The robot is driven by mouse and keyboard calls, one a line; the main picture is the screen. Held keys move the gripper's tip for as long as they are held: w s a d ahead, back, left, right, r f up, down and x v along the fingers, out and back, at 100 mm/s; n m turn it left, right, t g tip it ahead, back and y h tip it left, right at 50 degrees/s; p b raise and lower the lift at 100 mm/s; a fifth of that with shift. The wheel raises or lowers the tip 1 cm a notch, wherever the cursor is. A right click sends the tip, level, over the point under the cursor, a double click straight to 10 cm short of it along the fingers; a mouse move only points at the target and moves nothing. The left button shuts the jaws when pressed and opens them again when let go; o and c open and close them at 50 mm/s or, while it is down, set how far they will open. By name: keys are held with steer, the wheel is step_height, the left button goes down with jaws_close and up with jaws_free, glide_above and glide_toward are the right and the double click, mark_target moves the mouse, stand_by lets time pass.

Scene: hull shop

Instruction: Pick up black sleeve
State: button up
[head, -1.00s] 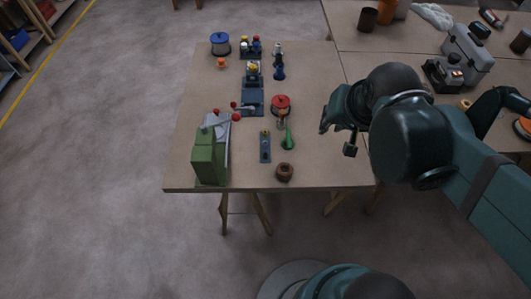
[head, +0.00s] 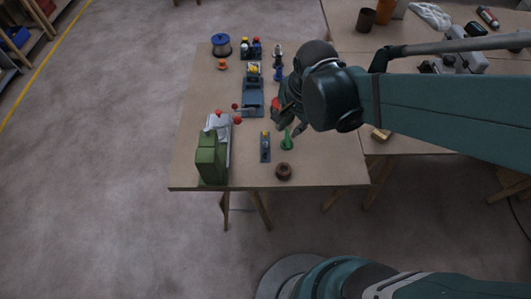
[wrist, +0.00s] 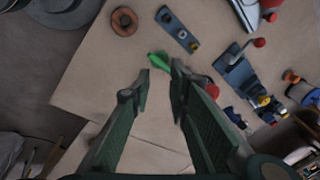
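I cannot pick out a clearly black sleeve. A brown ring-like piece (head: 284,172) stands near the front edge of the table and shows in the wrist view (wrist: 124,21) with a hole in its top. A dark brown hollow cylinder (head: 366,19) stands on the back right table. My gripper (head: 291,120) hangs over the right part of the front table and hides most of a red round item there. In the wrist view my gripper (wrist: 161,72) is open and empty, with a green piece (wrist: 158,62) beyond its fingertips.
A green machine with red-knobbed levers (head: 210,158) stands at the front left. A blue-grey plate with a yellow-topped part (head: 253,98) and a small plate with a knob (head: 265,147) lie mid-table. A blue spool (head: 221,45) and several bottles stand at the back. The front right corner is bare.

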mark_target(265, 154)
steer(key=a+f+m+p, duration=0.1)
steer(key=a+f, duration=0.1)
steer(key=a+f+m+g+p, duration=0.1)
steer(key=a+f+m, duration=0.1)
steer(key=a, duration=0.1)
steer(key=a+f+m+g+p, duration=0.1)
steer(key=a+m, duration=0.1)
steer(key=a, duration=0.1)
steer(key=shift+s+f+h, duration=0.25)
steer(key=shift+f+h, duration=0.15)
steer(key=shift+f, duration=0.1)
steer(key=shift+f, duration=1.25)
steer(key=shift+s+f+b, duration=0.15)
steer(key=shift+f+b, duration=0.8)
steer(key=shift+f, duration=1.65)
steer(key=c, duration=0.5)
